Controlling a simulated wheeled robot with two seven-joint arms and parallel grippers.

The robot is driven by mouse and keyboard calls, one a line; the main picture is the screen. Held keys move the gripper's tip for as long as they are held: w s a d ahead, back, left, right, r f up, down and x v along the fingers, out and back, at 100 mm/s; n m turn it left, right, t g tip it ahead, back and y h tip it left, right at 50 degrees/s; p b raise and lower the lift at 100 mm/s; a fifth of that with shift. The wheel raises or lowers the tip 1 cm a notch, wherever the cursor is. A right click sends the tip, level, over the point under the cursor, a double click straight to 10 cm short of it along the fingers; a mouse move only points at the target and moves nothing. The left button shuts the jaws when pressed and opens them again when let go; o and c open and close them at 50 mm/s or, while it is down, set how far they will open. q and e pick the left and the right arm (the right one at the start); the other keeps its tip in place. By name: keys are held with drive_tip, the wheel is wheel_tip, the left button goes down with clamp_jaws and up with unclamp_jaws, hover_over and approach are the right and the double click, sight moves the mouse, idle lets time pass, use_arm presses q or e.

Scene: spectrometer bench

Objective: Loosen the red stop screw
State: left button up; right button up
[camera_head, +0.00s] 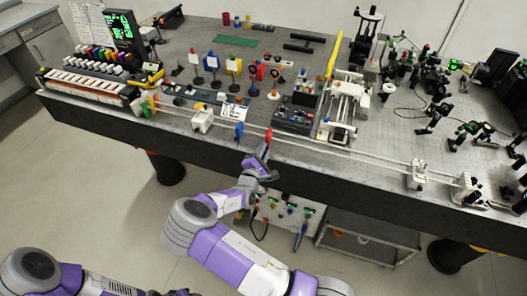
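The red stop screw (268,136) appears as a small upright red knob at the front edge of the bench, by the long pale rail. My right gripper (262,160) is just below and in front of it, at the bench edge. The gripper is small and dark here, so I cannot tell whether its fingers are open or whether they touch the screw. A similar blue knob (239,131) stands to the left on the same rail. My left arm shows only in part at the lower left, and its gripper is not in view.
The optical bench (200,130) holds mounted optics, a dark control box (295,115) behind the red screw, and a white carriage (202,121) on the rail to the left. A panel with cables (285,215) is below the bench edge. Open floor lies in front at left.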

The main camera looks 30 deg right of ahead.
drive_tip(key=o, duration=0.4)
drive_tip(key=v, duration=0.7)
drive_tip(key=shift+s+a, duration=0.15)
drive_tip(key=shift+s, duration=0.05)
